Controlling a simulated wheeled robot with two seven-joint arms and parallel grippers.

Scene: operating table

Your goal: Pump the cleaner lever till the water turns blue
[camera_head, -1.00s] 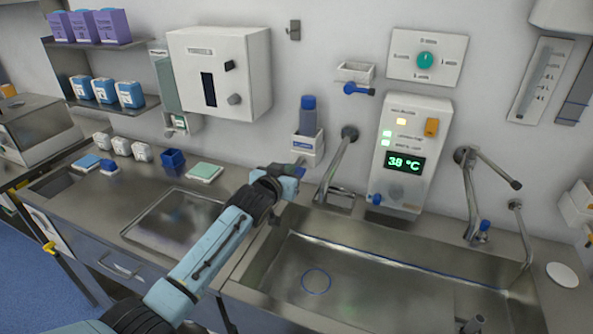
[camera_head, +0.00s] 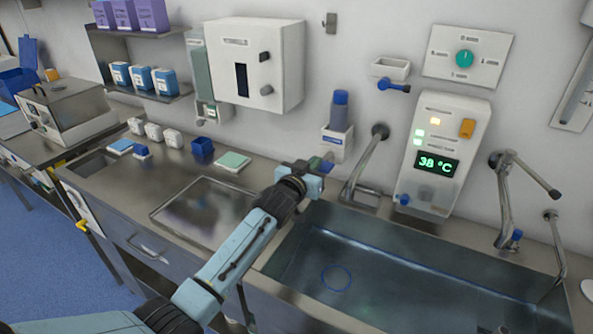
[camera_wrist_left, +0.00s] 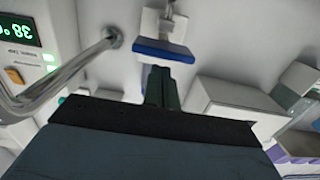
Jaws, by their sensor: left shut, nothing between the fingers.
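The cleaner dispenser is a blue bottle (camera_head: 340,112) in a white wall holder (camera_head: 337,143). Its blue lever (camera_wrist_left: 163,51) shows in the left wrist view, directly in front of my fingertips. My left gripper (camera_head: 322,167) is shut and empty, just below the holder; it also shows in the left wrist view (camera_wrist_left: 162,82). The fingertips are at or very near the lever; I cannot tell whether they touch it. The lever is mostly hidden by the gripper in the head view. The water in the steel sink (camera_head: 290,258) has a dark blue tint. My right gripper is out of view.
A bent metal tap (camera_head: 360,168) stands just right of my left gripper. A control panel (camera_head: 441,157) reads 38 °C. A white wall cabinet (camera_head: 253,65) hangs at the left. A blue cup (camera_head: 202,149) and a green pad (camera_head: 233,161) sit on the counter.

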